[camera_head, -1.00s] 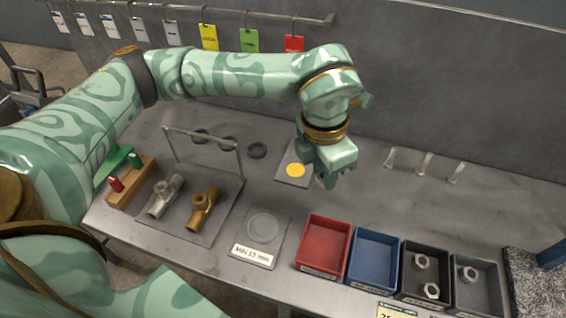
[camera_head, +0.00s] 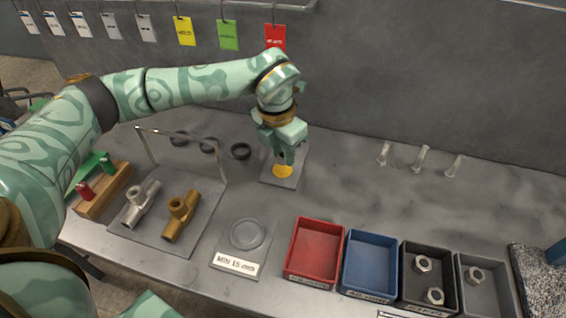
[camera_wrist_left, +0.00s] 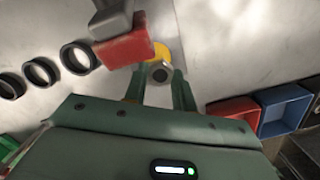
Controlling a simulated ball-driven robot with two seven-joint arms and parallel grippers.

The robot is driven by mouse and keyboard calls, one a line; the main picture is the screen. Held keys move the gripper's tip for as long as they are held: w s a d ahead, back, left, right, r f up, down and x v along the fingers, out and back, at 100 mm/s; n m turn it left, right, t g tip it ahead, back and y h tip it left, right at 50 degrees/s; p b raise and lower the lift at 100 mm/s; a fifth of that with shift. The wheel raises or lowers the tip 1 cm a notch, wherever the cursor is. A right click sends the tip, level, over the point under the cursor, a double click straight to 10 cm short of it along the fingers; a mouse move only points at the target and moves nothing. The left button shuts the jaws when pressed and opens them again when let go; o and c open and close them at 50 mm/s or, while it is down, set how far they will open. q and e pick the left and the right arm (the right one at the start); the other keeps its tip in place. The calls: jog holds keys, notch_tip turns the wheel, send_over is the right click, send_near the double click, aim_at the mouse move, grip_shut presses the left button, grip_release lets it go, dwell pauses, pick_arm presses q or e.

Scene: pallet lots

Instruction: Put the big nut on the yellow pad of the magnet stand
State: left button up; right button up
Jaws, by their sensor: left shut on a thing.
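The magnet stand's flat grey plate (camera_head: 272,180) lies at the back middle of the bench, with the round yellow pad (camera_head: 283,172) on it. My left gripper (camera_head: 286,160) points down just above the pad. In the left wrist view, the big nut (camera_wrist_left: 158,74) sits between my two fingers, a small grey ring with a dark hole. It is right beside the yellow pad (camera_wrist_left: 161,50); whether it touches the pad is unclear. A red and grey block (camera_wrist_left: 125,47), perhaps the stand's magnet, covers part of the pad there. My right gripper is not in view.
Red (camera_head: 314,252), blue (camera_head: 370,264), black (camera_head: 428,275) and grey bins line the front right; the last two hold nuts. A wire rail (camera_head: 190,140) and pipe fittings stand at left.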

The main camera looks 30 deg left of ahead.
aim_at(280, 155)
pick_arm(q)
jog(key=shift+w+a+f, duration=0.15)
jog(key=shift+a+f, duration=0.1)
jog(key=shift+f, duration=0.15)
notch_tip(280, 155, down, 4)
jog(key=shift+w+r+b, duration=0.1)
jog(key=shift+r+b, duration=0.15)
jog(key=shift+b, duration=0.85)
jog(key=shift+r, duration=0.15)
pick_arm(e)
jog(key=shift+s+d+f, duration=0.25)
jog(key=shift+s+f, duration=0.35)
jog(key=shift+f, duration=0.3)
pick_arm(q)
jog(key=o, duration=1)
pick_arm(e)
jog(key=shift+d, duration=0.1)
